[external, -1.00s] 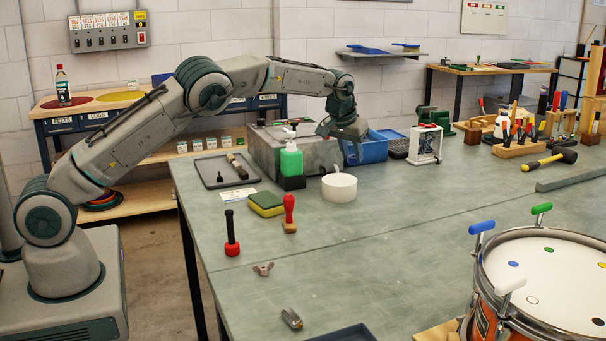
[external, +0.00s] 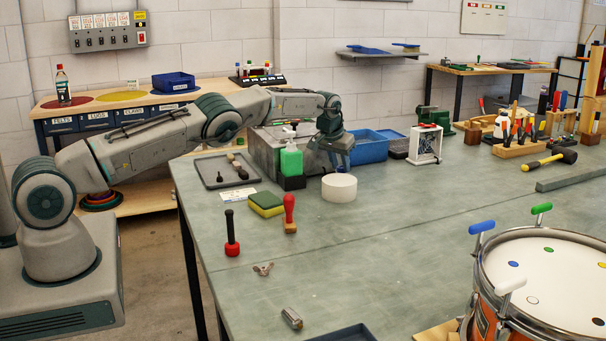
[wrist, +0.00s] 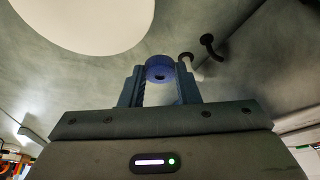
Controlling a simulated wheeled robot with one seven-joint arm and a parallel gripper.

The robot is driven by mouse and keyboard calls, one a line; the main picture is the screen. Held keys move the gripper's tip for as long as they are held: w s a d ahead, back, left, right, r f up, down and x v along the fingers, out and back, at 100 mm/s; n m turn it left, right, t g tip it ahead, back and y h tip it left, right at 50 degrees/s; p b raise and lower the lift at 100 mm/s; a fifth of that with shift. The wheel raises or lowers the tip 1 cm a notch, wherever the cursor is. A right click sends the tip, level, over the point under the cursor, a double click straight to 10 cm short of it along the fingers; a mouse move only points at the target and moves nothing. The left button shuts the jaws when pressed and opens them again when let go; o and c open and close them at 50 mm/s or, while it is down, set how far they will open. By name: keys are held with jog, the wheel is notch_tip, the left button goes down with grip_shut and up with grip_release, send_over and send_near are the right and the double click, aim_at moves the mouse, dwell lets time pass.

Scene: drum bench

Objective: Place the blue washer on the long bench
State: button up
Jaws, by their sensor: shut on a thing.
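The blue washer (wrist: 160,66) is a small blue ring between the fingertips of my gripper (wrist: 159,78) in the wrist view. The fingers are shut on it, and its hole faces partly toward the camera. In the external view my gripper (external: 342,157) points down over the far part of the long bench (external: 400,240), beside the grey box and behind the white roll. I cannot make out the washer clearly there, nor whether it touches the bench top. The long bench has a grey-green top.
The white roll (external: 339,187) stands just in front of my gripper. A green bottle (external: 291,160), a grey box (external: 264,150) and a blue bin (external: 369,149) are close by. A drum (external: 545,275) stands at the right front. The middle of the bench is clear.

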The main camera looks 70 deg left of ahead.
aim_at(339, 169)
notch_tip(339, 169, down, 3)
jog(key=shift+f+p, duration=0.2)
jog(key=shift+p, duration=0.3)
jog(key=shift+f+b, duration=0.25)
jog(key=shift+b, duration=0.1)
jog(key=o, duration=0.9)
jog(key=shift+r, duration=0.1)
jog(key=shift+o, duration=0.2)
